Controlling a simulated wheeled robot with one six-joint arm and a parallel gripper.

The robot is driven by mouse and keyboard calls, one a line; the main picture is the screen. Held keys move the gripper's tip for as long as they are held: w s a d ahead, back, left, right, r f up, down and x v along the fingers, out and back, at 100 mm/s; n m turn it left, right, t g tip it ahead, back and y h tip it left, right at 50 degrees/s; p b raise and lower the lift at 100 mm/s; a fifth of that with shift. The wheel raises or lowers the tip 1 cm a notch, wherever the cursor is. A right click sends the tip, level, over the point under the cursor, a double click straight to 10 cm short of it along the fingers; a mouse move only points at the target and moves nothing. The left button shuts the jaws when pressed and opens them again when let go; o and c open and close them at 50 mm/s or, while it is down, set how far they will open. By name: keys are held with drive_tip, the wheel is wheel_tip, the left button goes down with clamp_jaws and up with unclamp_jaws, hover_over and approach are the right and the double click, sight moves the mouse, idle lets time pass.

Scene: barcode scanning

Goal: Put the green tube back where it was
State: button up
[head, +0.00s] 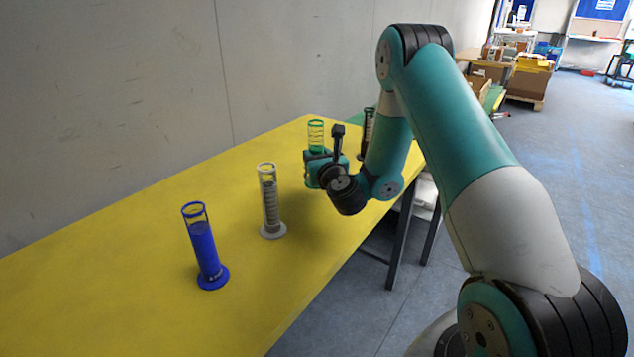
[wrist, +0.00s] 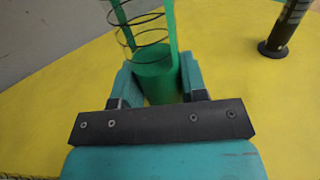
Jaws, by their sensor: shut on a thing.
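The green tube (head: 316,135) stands upright in my gripper at the far part of the yellow table, its top showing above the jaws in the head view. In the wrist view the green tube (wrist: 154,66) is between the two jaws, with dark rings around its clear upper part. My gripper (wrist: 159,84) is shut on the tube; in the head view my gripper (head: 318,160) hides the tube's lower part. I cannot tell whether its base touches the table.
On the yellow table (head: 110,290), a blue tube (head: 205,252) and a white-based clear tube (head: 269,205) stand nearer. A black tube (head: 367,125) stands beyond my gripper, partly hidden by my arm; its base (wrist: 272,49) shows in the wrist view. A wall runs along the left.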

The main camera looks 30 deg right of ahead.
drive_tip(key=shift+f+b, duration=1.7)
drive_tip(key=shift+f, duration=0.2)
drive_tip(key=shift+f, duration=0.2)
drive_tip(key=o, duration=1.1)
